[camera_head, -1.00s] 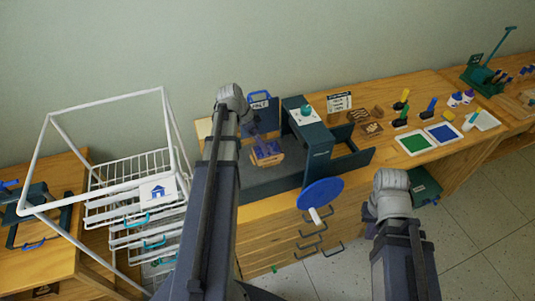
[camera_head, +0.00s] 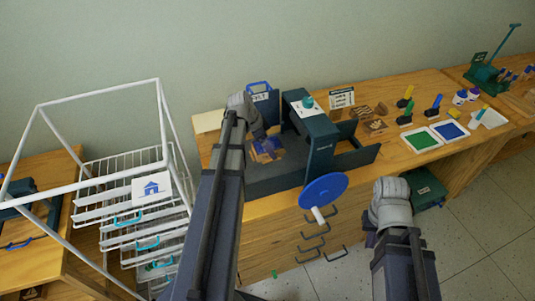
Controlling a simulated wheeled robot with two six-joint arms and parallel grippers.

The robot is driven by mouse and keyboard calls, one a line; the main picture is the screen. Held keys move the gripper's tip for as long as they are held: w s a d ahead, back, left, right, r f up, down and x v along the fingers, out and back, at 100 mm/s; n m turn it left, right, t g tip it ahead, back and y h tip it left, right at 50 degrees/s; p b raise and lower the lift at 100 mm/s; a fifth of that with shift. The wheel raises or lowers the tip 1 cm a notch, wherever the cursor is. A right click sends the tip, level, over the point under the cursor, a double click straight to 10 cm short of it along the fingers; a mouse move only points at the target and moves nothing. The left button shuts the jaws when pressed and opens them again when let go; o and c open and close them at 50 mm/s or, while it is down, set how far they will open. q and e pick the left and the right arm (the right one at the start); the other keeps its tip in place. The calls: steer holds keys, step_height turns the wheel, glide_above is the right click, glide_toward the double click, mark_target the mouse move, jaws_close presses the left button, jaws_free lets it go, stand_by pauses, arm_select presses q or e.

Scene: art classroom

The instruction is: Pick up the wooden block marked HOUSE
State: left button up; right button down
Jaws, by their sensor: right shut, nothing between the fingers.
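Wooden blocks with dark carved faces lie on the bench right of the press, one at the back (camera_head: 360,112) and one in front (camera_head: 375,127). A smaller brown block (camera_head: 381,108) is beside them. Their markings are too small to read. A tan and blue-purple piece (camera_head: 267,150) lies on the dark press bed; I cannot tell whether it is a marked block. My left gripper (camera_head: 259,132) is over the press bed close to this piece, mostly hidden by its wrist; its jaws are unclear. My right gripper (camera_head: 370,238) is shut and empty, low in front of the bench.
The dark green press (camera_head: 318,145) with its blue wheel (camera_head: 323,190) stands between my arms. Green (camera_head: 421,139) and blue (camera_head: 449,132) ink pads and upright handled tools lie to the right. A white wire rack (camera_head: 160,130) with a house print (camera_head: 152,188) stands left.

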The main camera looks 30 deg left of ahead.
arm_select(q)
steer(key=shift+c, duration=0.2)
stand_by(0.3)
steer(key=c, duration=1.2)
